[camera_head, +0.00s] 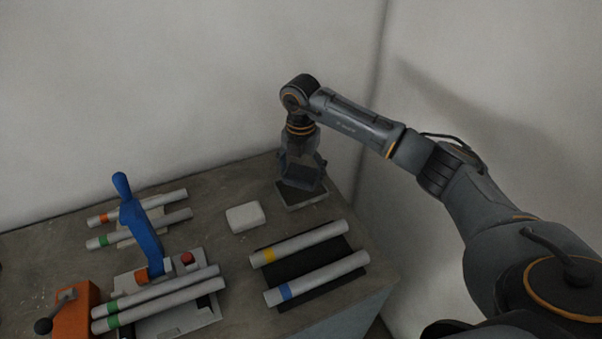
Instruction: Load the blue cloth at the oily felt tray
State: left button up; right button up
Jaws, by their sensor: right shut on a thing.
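My right gripper (303,183) points down at the back right of the table, over the oily felt tray (309,204). It is shut on a dark blue-grey thing, which looks like the blue cloth (304,175); the fingers hide much of it. The tray is a small, shallow tray with a dark top and a pale rim. The cloth is at or just above the felt; I cannot tell whether they touch. My left gripper is out of view.
A white pad (246,217) lies left of the tray. In front, two tubes with yellow and blue bands (315,242) rest on a black mat (312,297). At left stand a jig with a blue lever (143,232), more banded tubes (170,297) and an orange block (70,308). Walls close off the back and right.

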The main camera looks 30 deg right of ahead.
aim_at(299, 176)
jog(key=shift+r+p, duration=1.35)
jog(key=shift+r, duration=1)
jog(key=n, duration=0.2)
jog(key=s+a+n, duration=0.1)
jog(key=n, duration=0.1)
jog(key=shift+s+a+b, duration=0.1)
jog(key=shift+b, duration=0.2)
jog(key=s+a+m+b, duration=0.1)
jog(key=s+a+m, duration=0.2)
jog(key=s+m, duration=0.6)
jog(key=s+a+m+b, duration=0.2)
jog(key=s+m, duration=0.7)
jog(key=m, duration=1.2)
jog(key=a, duration=0.2)
jog(key=shift+s+a+r, duration=0.2)
jog(key=shift+a+r, duration=0.1)
jog(key=shift+r, duration=0.1)
